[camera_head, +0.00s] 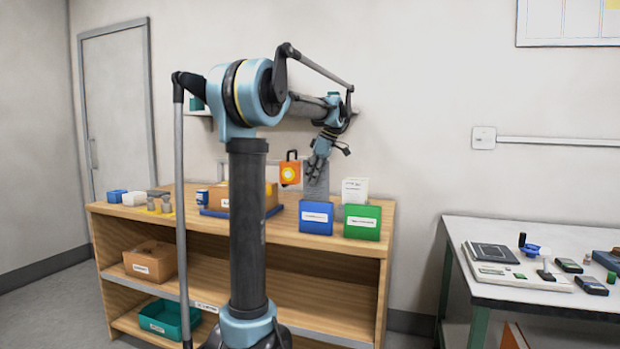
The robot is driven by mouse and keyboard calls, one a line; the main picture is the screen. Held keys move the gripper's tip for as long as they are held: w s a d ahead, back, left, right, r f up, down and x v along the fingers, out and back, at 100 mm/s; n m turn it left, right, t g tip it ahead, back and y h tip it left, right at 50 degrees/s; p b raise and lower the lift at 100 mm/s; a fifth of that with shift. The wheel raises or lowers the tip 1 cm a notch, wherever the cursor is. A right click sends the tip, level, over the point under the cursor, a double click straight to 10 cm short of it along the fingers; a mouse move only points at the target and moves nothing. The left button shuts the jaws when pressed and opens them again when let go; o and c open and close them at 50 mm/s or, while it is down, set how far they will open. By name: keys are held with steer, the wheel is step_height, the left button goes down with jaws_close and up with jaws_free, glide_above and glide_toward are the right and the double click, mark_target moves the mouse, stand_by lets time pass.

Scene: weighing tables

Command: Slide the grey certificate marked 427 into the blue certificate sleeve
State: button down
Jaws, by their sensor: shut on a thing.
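My gripper (319,156) points down over the back of the wooden table and is shut on a grey upright card, which looks like the grey certificate (316,182). No number can be read on it at this size. The blue certificate sleeve (316,227) stands on the tabletop with a white label on its front. The certificate shows above the sleeve's top edge. Its lower end is hidden by the sleeve, so I cannot tell whether it is inside or behind it.
A green sleeve (362,230) stands just right, with a white card (355,190) at its top. An orange tag (290,173) hangs close to the left. A cardboard box (270,196) sits on a blue tray (214,213). A white table (500,297) with instruments stands right.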

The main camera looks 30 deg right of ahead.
mark_target(312, 191)
steer(key=shift+f, duration=3.05)
steer(key=c, duration=1.7)
jaws_free()
steer(key=v, duration=1.2)
